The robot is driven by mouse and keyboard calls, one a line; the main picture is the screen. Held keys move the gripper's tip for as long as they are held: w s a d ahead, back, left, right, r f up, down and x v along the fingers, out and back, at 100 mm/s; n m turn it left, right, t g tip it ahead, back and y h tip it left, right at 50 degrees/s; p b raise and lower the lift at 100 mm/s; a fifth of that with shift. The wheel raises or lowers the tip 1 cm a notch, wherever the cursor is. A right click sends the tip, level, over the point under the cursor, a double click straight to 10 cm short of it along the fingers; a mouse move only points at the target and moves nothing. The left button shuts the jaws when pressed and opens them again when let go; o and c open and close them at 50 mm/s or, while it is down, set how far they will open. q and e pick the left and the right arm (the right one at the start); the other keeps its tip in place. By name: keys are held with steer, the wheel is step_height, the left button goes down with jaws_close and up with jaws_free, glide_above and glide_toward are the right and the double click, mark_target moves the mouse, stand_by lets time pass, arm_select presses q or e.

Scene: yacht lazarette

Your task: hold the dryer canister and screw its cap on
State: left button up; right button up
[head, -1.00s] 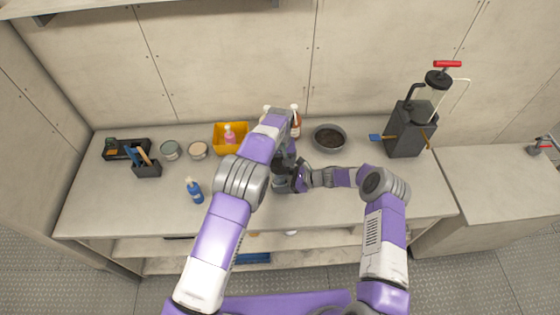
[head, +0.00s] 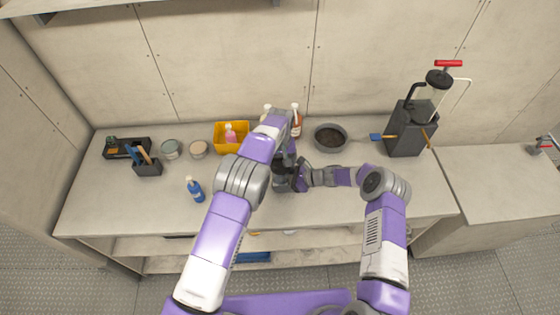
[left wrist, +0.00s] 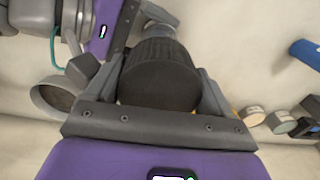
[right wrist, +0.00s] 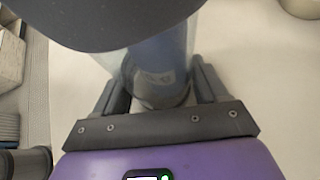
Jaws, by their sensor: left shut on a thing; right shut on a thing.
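The dryer canister (right wrist: 158,80), a bluish-grey, partly see-through cylinder, stands between the fingers of my right gripper (right wrist: 160,98), which is shut on its body. The dark ribbed cap (left wrist: 160,75) is between the fingers of my left gripper (left wrist: 160,95), which is shut on it. In the right wrist view the cap's dark round edge is above the canister, and I cannot tell whether it is seated. In the head view my left gripper (head: 284,168) comes from above and my right gripper (head: 299,180) from the right; they mostly hide the canister and cap.
A blue bottle (head: 194,190) stands to the left. A yellow bin (head: 217,140), two round tins, a dark tray (head: 125,150) and a tool holder (head: 147,168) are farther left. A grey bowl (head: 331,138) and a dark pump unit (head: 405,130) are to the right. The front right counter is clear.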

arm_select(q)
steer(key=shift+s+d, duration=0.1)
steer(key=shift+d, duration=0.05)
steer(key=shift+r, duration=1)
steer(key=shift+a, duration=0.2)
stand_by(0.3)
steer(key=shift+f, duration=0.65)
steer(key=shift+d+f, duration=0.15)
steer(key=shift+f, duration=0.3)
stand_by(0.6)
steer(key=shift+r, duration=0.1)
steer(key=shift+r, duration=0.95)
